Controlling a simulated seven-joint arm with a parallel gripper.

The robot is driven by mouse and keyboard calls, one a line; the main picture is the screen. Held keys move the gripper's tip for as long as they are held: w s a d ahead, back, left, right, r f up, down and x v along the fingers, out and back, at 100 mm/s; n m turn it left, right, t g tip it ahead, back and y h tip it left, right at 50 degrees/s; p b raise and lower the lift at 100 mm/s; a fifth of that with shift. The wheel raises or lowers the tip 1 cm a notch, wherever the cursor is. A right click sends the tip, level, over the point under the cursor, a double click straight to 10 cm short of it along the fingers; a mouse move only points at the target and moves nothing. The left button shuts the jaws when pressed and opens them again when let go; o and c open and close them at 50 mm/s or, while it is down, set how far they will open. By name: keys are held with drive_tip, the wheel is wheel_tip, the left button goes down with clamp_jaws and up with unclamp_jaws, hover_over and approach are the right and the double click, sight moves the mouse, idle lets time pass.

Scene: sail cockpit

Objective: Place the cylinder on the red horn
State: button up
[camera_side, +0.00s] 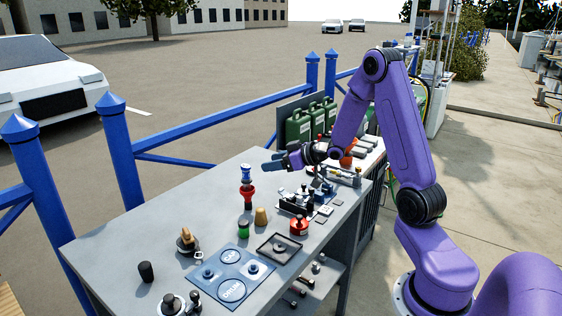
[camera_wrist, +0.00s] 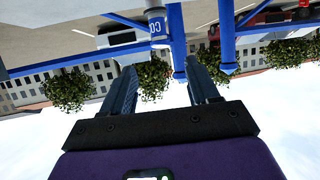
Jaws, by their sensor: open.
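A small blue and white cylinder (camera_side: 246,174) stands upright on top of the red horn (camera_side: 248,193) on the grey workbench. It appears to rest on the horn's upper end. In the wrist view a blue and white cylinder with lettering (camera_wrist: 156,24) shows at the top, beyond the fingertips and apart from them. My gripper (camera_side: 270,164) is just right of the cylinder in the side view, near its height, with the fingers pointing left. In the wrist view my gripper (camera_wrist: 160,72) is open, with nothing between its fingers. The horn cannot be made out there.
A green-topped piece (camera_side: 243,229) and a tan cone (camera_side: 261,216) stand near the horn. A blue mat (camera_side: 231,290), a dark square tray (camera_side: 279,247) and a red round item (camera_side: 299,226) lie nearer. Green canisters (camera_side: 299,127) stand behind.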

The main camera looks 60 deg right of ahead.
drive_tip(key=s+a+n+g, duration=0.25)
drive_tip(key=s+a, duration=0.25)
drive_tip(key=a, duration=0.5)
drive_tip(key=s+a+n+g, duration=0.2)
drive_tip(key=s+a+g, duration=0.3)
drive_tip(key=a, duration=0.4)
drive_tip(key=s+a+r+n+g+h, duration=0.1)
drive_tip(key=s+a+n+g, duration=0.1)
drive_tip(key=s, duration=1)
drive_tip(key=s+a+r+n+g+h, duration=0.1)
drive_tip(key=s+a+n+g, duration=0.1)
drive_tip(key=s, duration=1.1)
drive_tip(key=shift+s+a+n+g, duration=0.2)
drive_tip(key=shift+a+n+g, duration=0.2)
drive_tip(key=shift+n+g, duration=0.5)
